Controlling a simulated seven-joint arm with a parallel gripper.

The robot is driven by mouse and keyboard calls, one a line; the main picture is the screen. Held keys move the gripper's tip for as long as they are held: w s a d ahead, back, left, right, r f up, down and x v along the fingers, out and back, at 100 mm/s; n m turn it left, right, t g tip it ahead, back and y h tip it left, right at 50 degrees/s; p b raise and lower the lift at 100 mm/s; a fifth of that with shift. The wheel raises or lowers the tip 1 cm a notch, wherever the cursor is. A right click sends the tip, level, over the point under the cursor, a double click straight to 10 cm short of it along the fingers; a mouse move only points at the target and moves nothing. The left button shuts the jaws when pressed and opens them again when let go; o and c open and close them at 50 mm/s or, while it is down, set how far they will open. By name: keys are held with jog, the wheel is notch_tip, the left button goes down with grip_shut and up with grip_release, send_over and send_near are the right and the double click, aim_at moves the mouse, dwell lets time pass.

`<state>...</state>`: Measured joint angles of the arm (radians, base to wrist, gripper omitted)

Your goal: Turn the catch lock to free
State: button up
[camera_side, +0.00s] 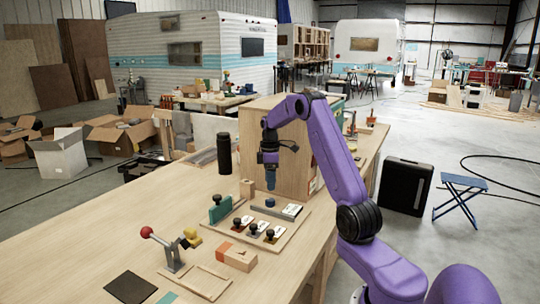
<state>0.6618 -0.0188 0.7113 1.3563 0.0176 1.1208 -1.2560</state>
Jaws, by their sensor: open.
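My gripper (270,182) points down above the workbench, in front of a plywood box. It is small in the side view, and nothing shows held in it.
A lever with a red ball (146,232) and a yellow piece (192,238) stand at the front left. A wooden block (238,256), a teal upright piece (220,208) and a black cylinder (224,154) surround the panel. The plywood box (285,130) rises behind my gripper. The bench's left front is mostly clear.

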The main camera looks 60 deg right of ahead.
notch_tip(320, 180, up, 10)
jog(key=shift+d, duration=0.2)
jog(key=shift+w+a+r, duration=0.1)
jog(key=shift+w, duration=0.05)
dwell(0.4)
